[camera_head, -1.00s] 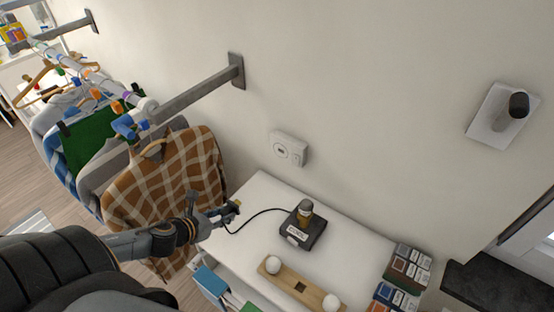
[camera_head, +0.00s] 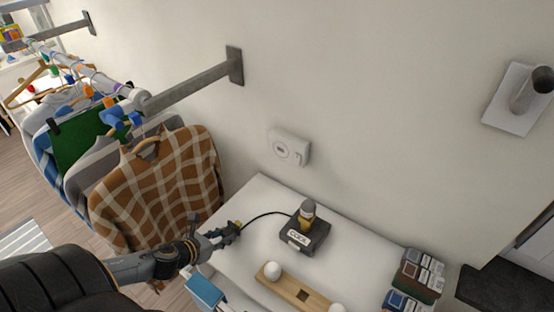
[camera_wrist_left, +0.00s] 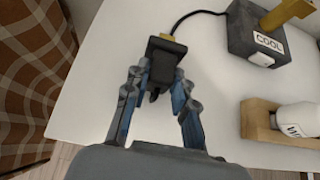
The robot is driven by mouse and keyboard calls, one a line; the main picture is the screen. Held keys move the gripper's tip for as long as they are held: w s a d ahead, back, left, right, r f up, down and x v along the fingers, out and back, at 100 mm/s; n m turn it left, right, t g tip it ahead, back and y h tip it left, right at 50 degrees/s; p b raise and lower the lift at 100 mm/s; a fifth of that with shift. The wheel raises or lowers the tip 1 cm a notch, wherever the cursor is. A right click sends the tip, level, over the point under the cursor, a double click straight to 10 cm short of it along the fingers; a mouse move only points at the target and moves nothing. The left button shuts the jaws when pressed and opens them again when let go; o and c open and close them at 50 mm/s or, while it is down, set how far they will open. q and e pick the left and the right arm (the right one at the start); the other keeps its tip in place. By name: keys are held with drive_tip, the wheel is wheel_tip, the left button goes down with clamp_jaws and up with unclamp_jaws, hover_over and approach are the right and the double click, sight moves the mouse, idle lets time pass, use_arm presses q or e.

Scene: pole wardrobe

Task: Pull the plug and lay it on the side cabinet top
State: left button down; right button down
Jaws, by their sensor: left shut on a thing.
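My left gripper (camera_head: 230,234) is at the left edge of the white side cabinet top (camera_head: 262,200). In the left wrist view the gripper (camera_wrist_left: 160,95) is shut on the black plug (camera_wrist_left: 166,58), which has a yellow band. The plug's prongs point back toward the wrist. Its black cord runs to a dark box (camera_head: 305,236) labelled COOL with a yellow-and-grey tool standing on it. The plug looks low over the cabinet top; whether it touches is not clear. The wall socket (camera_head: 289,147) is empty of any plug. My right gripper is not in view.
A wooden block with white bulbs (camera_head: 295,289) lies at the cabinet's front. Small boxes (camera_head: 418,273) stand at its right. A brown plaid shirt (camera_head: 160,185) and other clothes hang close on the left. White top beside the cord is clear.

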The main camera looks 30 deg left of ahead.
use_arm(q)
drive_tip(key=shift+f, duration=0.4)
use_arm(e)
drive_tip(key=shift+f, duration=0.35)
use_arm(q)
drive_tip(key=c, duration=1)
unclamp_jaws()
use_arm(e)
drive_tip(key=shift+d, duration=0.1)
use_arm(q)
drive_tip(key=v, duration=1.2)
